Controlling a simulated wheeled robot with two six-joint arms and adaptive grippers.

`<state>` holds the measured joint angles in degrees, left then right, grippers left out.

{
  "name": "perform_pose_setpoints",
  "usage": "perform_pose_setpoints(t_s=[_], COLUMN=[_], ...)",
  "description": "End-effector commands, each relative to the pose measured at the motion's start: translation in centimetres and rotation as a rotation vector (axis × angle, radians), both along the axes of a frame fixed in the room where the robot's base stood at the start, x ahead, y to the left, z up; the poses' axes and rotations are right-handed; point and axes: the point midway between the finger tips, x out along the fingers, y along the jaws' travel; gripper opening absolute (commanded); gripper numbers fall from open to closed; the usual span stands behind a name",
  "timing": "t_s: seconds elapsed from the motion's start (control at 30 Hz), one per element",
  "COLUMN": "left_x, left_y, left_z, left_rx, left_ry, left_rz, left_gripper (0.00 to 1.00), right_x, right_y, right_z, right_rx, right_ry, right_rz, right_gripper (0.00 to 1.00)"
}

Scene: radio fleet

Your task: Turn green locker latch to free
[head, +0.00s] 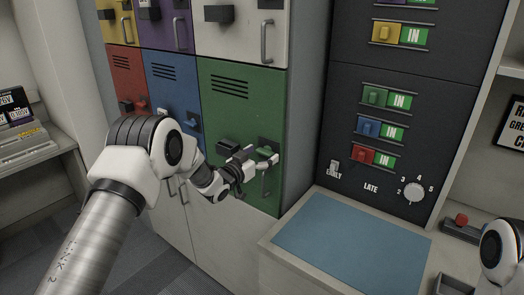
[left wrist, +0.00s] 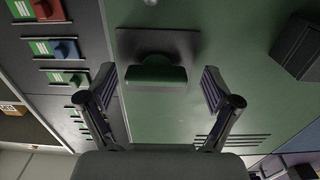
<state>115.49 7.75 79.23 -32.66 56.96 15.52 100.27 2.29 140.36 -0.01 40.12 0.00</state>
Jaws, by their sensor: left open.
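The green locker (head: 238,85) is the lower right door of a colored locker block, and it is closed. Its green latch (head: 264,153) sits at the door's right side, partly hidden by my left gripper (head: 262,164). In the left wrist view the latch (left wrist: 155,77) is a green knob on a dark plate (left wrist: 185,43). My left gripper (left wrist: 158,82) is open there, one finger on each side of the knob with a visible gap to both. My right gripper is not in view; only part of the right arm shows at the lower right.
A dark box (head: 228,146) sticks out of the green door left of the latch. A dark panel (head: 345,125) with colored sliders marked IN stands to the right. A counter with a blue mat (head: 350,245) lies below it, close to the locker.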

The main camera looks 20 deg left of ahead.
Motion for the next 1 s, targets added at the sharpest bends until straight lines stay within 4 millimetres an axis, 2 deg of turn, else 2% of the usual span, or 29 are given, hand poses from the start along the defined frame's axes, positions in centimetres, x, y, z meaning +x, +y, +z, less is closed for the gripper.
perform_pose_setpoints(t_s=[0.2, 0.23, 0.3, 0.4, 0.73, 1.0], left_x=[0.1, 0.1, 0.1, 0.1, 0.1, 0.1], left_y=[-0.1, -0.1, -0.1, -0.1, 0.0, 0.0], left_z=[-0.1, -0.1, -0.1, -0.1, -0.2, -0.5], left_rx=[-0.001, -0.001, -0.001, -0.001, 0.014, 0.113], left_ry=[0.001, 0.001, 0.001, 0.001, -0.005, -0.042], left_rz=[0.000, 0.000, 0.000, 0.000, 0.001, 0.001], left_gripper=[0.90, 0.86, 0.61, 0.30, 0.30, 0.30], right_x=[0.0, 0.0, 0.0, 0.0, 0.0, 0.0], right_y=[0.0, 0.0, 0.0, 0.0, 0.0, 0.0], right_z=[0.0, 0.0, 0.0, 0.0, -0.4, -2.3], right_rx=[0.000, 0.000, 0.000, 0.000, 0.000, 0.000], right_ry=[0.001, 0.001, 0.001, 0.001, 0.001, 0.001], right_rz=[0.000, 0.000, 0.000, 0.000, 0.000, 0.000], right_gripper=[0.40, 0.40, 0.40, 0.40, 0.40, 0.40])
